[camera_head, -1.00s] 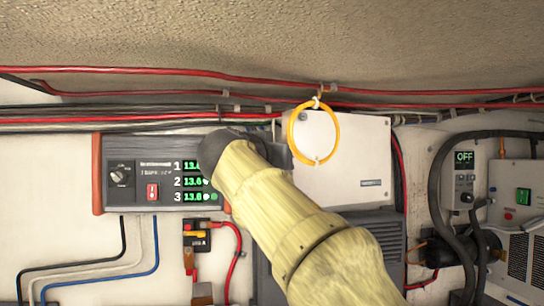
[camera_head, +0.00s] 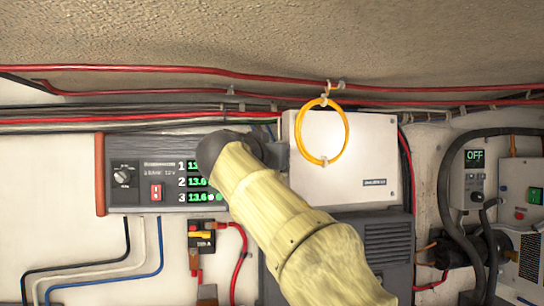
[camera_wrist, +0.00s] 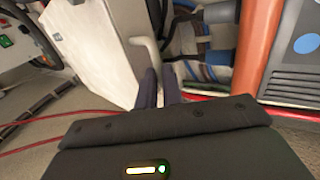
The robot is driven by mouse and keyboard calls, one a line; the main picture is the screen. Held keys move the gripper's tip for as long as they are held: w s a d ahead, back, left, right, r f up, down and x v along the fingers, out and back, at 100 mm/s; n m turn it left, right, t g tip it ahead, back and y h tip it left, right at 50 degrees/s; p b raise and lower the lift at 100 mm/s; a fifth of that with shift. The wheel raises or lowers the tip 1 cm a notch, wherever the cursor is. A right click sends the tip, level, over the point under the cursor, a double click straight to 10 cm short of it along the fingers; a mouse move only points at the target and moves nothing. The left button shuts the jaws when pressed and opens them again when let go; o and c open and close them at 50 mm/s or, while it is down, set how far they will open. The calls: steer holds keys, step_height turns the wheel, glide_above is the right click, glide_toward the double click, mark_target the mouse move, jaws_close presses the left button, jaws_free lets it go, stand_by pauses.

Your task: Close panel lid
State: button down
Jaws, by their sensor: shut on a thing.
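The panel lid (camera_head: 365,150) is the white face of a box in the middle of the head view. It fills the upper left of the wrist view (camera_wrist: 90,50) and looks tilted there. My gripper (camera_wrist: 160,75) has its two dark fingers close together at the lid's edge, by a pale handle-like strip (camera_wrist: 146,48). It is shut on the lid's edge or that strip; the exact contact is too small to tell. In the head view my gripper (camera_head: 274,152) is at the lid's left edge, mostly hidden by my wrist. I cannot tell how wide the lid's gap is.
A grey panel with green digits (camera_head: 140,172) and orange end pieces is left of the lid. A yellow cable loop (camera_head: 345,140) hangs before the lid's top. Red cables (camera_head: 200,72) run above. A grey louvred unit (camera_head: 385,245) is below. Hoses and devices crowd the right.

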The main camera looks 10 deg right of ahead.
steer(key=c, duration=1.8)
jaws_free()
steer(key=shift+a+r, duration=0.1)
steer(key=shift+r, duration=0.35)
steer(key=shift+s, duration=0.1)
steer(key=b+v, duration=0.1)
steer(key=v, duration=0.4)
steer(key=b+v, duration=0.2)
steer(key=v, duration=0.4)
steer(key=b+v, duration=0.1)
steer(key=v, duration=0.5)
steer(key=shift+s+f+b, duration=0.2)
steer(key=shift+f+b, duration=0.1)
steer(key=shift+b, duration=0.1)
steer(key=shift+c, duration=0.4)
